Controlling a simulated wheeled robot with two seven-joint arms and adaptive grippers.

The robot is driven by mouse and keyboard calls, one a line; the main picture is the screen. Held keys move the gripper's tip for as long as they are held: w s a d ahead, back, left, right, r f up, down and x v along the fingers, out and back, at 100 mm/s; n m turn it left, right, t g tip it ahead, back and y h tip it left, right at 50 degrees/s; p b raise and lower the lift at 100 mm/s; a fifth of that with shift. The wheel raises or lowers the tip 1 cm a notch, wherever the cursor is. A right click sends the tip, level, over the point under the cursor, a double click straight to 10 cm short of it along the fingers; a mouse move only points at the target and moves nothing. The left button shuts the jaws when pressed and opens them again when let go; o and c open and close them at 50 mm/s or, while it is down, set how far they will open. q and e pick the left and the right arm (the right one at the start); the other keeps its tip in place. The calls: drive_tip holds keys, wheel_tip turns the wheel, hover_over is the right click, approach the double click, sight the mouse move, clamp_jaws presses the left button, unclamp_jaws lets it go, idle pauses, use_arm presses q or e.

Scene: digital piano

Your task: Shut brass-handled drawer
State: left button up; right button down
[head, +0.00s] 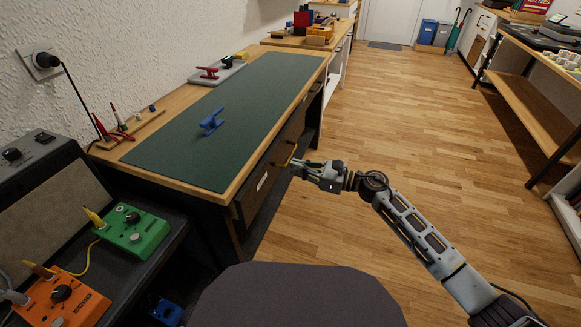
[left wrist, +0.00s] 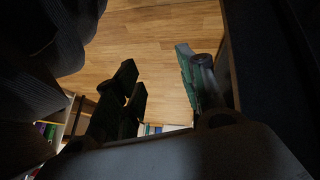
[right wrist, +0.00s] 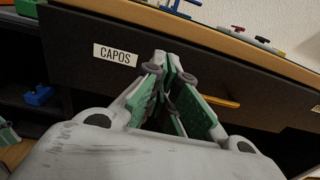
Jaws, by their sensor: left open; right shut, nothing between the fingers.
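The dark drawer front (head: 250,199) lies under the edge of the green-topped bench, with a brass handle (head: 291,154) and a white label. In the right wrist view the brass handle (right wrist: 220,101) is right of the fingers and the label (right wrist: 115,54) reads CAPOS. No drawer interior shows, and I cannot tell how far it stands out. My right gripper (head: 298,167) is shut and empty, its tips at or close to the front, beside the handle; contact is unclear. My left gripper (left wrist: 160,85) is open and empty over the floor, outside the head view.
The bench mat (head: 235,115) holds a blue clamp-like object (head: 212,122). Green (head: 134,230) and orange (head: 62,300) pedals sit at the left. A dark rounded seat (head: 295,298) is in front of me. The wood floor right of the bench is clear.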

use_arm(q)
drive_tip(key=shift+w+a+r+p, duration=0.1)
drive_tip(key=shift+w+r+p, duration=0.1)
drive_tip(key=shift+r, duration=0.4)
drive_tip(key=shift+w+a+r+p, duration=0.1)
drive_tip(key=shift+r+p, duration=0.1)
drive_tip(key=shift+r, duration=0.35)
drive_tip(key=shift+w+a+r+p, duration=0.1)
drive_tip(key=shift+r+p, duration=0.1)
drive_tip(key=shift+r, duration=0.4)
use_arm(e)
drive_tip(key=v, duration=0.7)
drive_tip(key=shift+s+d, duration=0.1)
drive_tip(key=shift+d, duration=0.05)
